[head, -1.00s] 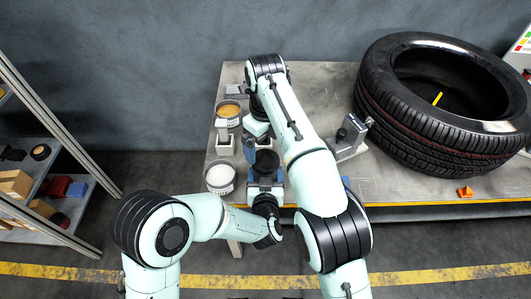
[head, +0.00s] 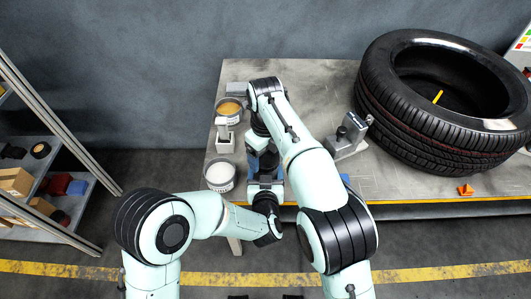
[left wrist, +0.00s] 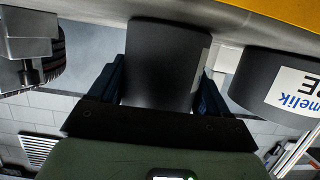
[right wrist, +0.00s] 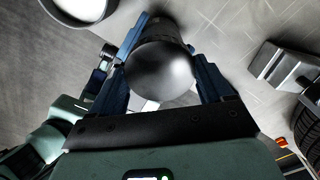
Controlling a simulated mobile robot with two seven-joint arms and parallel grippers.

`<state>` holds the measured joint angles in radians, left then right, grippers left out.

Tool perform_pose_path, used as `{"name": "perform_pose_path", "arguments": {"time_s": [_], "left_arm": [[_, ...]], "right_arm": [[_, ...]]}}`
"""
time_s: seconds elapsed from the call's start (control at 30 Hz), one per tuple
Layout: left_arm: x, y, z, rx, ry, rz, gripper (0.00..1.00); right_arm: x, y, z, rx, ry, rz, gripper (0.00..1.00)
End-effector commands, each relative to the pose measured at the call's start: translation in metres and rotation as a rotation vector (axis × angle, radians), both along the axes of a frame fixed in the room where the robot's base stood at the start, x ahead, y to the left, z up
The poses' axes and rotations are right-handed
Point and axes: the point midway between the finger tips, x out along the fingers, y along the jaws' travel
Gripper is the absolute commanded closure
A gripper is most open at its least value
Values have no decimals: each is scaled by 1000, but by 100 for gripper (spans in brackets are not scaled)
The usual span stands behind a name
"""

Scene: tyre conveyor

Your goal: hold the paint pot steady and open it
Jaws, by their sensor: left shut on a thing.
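The paint pot is a dark grey cylinder that stands at the front edge of the bench. In the left wrist view, the pot (left wrist: 165,65) sits between both fingers of my left gripper (left wrist: 165,85), which is shut on its side. In the right wrist view, the pot's dark, shiny round top (right wrist: 160,72) lies between the fingers of my right gripper (right wrist: 165,65). The right fingers are spread on either side of the top; I cannot tell whether they touch it. In the head view, my right gripper (head: 262,150) hides most of the pot.
A pot with white contents (head: 220,175) stands close left of the grippers, and one with orange-brown contents (head: 230,108) behind it. A grey metal fixture (head: 347,135) and a large tyre (head: 440,100) are to the right on the bench (head: 410,190).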

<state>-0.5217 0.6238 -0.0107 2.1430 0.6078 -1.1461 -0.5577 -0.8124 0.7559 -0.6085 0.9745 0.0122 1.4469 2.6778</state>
Motion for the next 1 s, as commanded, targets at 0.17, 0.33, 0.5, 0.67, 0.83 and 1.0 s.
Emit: {"name": "perform_pose_path", "arguments": {"time_s": [0.17, 0.33, 0.5, 0.67, 0.83, 1.0], "left_arm": [[0, 0, 1, -1, -4, 0, 100], [0, 0, 1, -1, -4, 0, 100], [0, 0, 1, -1, -4, 0, 100], [0, 0, 1, -1, -4, 0, 100], [0, 0, 1, -1, -4, 0, 100], [0, 0, 1, -1, -4, 0, 100]], "right_arm": [[0, 0, 0, 0, 0, 0, 0], [0, 0, 0, 0, 0, 0, 0], [1, 0, 15, 1, -3, 0, 0], [1, 0, 36, 1, -3, 0, 0], [0, 0, 45, 0, 0, 0, 0], [0, 0, 45, 1, 1, 0, 0]]}}
